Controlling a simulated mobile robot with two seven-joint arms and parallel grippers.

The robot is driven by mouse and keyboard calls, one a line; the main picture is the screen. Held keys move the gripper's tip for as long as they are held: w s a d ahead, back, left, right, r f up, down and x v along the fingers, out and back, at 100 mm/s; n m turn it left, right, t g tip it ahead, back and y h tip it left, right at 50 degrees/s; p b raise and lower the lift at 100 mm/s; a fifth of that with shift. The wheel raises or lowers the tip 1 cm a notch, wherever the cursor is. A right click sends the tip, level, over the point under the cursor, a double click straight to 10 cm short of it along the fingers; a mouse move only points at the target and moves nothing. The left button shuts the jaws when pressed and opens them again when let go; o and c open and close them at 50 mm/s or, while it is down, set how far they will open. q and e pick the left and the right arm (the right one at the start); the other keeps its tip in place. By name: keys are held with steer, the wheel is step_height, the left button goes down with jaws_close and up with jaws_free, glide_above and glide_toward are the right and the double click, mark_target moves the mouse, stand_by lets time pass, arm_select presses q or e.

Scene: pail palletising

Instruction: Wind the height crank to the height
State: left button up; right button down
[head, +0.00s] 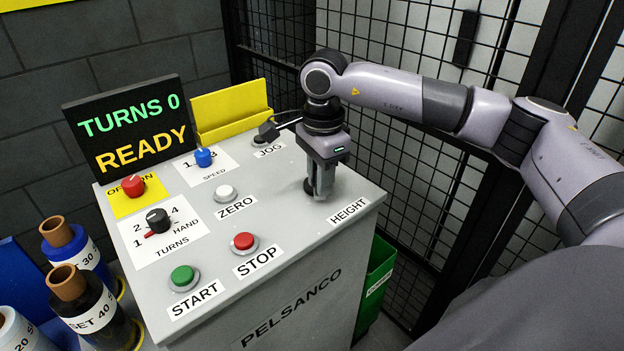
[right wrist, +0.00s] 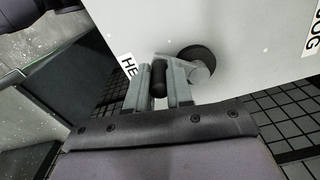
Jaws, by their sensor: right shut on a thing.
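The height crank shows in the right wrist view as a round dark hub (right wrist: 198,57) with a black handle (right wrist: 159,77) beside it. My right gripper (head: 322,188) points down over the panel top behind the HEIGHT label (head: 348,212). In the right wrist view, its fingers (right wrist: 159,88) are shut on the black crank handle, one on each side. Much of the crank is hidden by the gripper in the head view. The display (head: 130,130) reads TURNS 0 and READY. My left gripper is not in view.
The grey panel carries a green START button (head: 183,276), a red STOP button (head: 244,241), a white ZERO button (head: 225,192) and several knobs. A black JOG lever (head: 268,132) stands just left of my gripper. Black mesh fencing (head: 440,150) stands behind; labelled rolls (head: 95,305) stand left.

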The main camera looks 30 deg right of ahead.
steer(key=shift+s+d+n+b, duration=0.25)
steer(key=shift+d+n, duration=0.35)
steer(key=shift+n, duration=0.6)
steer(key=shift+s+d+n+b, duration=0.1)
steer(key=shift+d+n+b, duration=0.15)
steer(key=shift+d+n, duration=0.65)
steer(key=shift+a+n, duration=0.25)
steer(key=shift+n, duration=0.15)
steer(key=c, duration=1)
jaws_free()
steer(key=shift+r, duration=0.1)
steer(key=shift+s+r, duration=0.1)
steer(key=shift+r, duration=3.4)
steer(key=shift+c, duration=0.4)
